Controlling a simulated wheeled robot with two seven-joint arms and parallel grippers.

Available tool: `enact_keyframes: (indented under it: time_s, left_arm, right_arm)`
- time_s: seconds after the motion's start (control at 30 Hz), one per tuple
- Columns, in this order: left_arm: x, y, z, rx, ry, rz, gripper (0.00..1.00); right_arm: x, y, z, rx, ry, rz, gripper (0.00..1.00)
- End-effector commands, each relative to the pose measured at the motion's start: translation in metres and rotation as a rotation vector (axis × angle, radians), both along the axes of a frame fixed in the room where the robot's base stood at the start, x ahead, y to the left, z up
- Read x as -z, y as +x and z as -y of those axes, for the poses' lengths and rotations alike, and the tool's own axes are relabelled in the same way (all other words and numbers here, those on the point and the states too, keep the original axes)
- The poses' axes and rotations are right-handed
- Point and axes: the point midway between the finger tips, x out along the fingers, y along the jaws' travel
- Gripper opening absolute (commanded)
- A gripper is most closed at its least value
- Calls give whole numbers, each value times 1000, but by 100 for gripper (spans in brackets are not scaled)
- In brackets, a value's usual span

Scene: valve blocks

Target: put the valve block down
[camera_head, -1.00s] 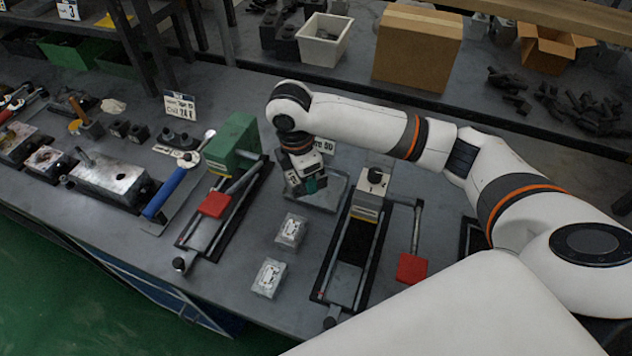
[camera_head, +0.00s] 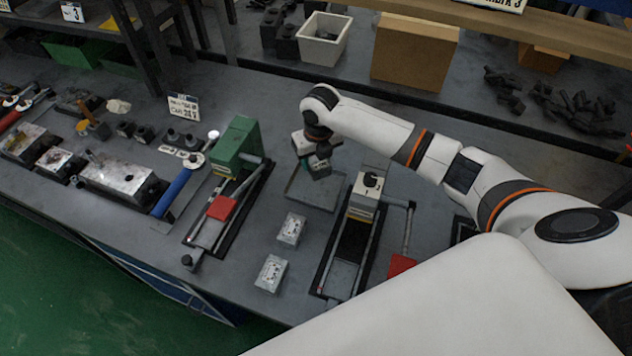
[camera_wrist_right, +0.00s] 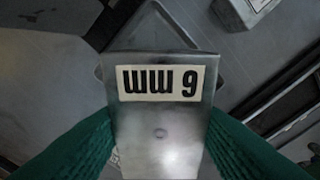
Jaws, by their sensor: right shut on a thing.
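In the head view the held block is small and mostly hidden by the gripper. A shallow grey tray (camera_head: 312,199) lies below and in front of the gripper. Two more valve blocks with pale labels, one nearer (camera_head: 270,273) and one farther (camera_head: 291,229), lie on the bench. My left gripper is not in view.
A green-topped fixture (camera_head: 236,147) with a red pad stands left of the tray. Another clamp fixture (camera_head: 367,190) with rails stands to its right. A blue-handled tool (camera_head: 172,192) lies farther left. Bare bench surrounds the two loose blocks.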

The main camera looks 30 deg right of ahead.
Motion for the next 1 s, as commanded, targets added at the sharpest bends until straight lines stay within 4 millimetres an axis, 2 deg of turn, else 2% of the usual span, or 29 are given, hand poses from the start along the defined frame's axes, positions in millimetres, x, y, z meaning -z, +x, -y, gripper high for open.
enact_keyframes:
  time_s: [0.2,0.37,0.6,1.0]
  left_arm:
    - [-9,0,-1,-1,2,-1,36]
    - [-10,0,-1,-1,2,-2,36]
    - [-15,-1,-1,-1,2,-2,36]
    - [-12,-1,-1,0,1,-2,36]
  right_arm:
    - [38,-1,0,-3,0,-3,5]
    - [53,0,0,-1,0,-2,5]
    - [84,-1,-1,-2,0,-2,5]
    - [91,0,0,-2,-1,1,5]
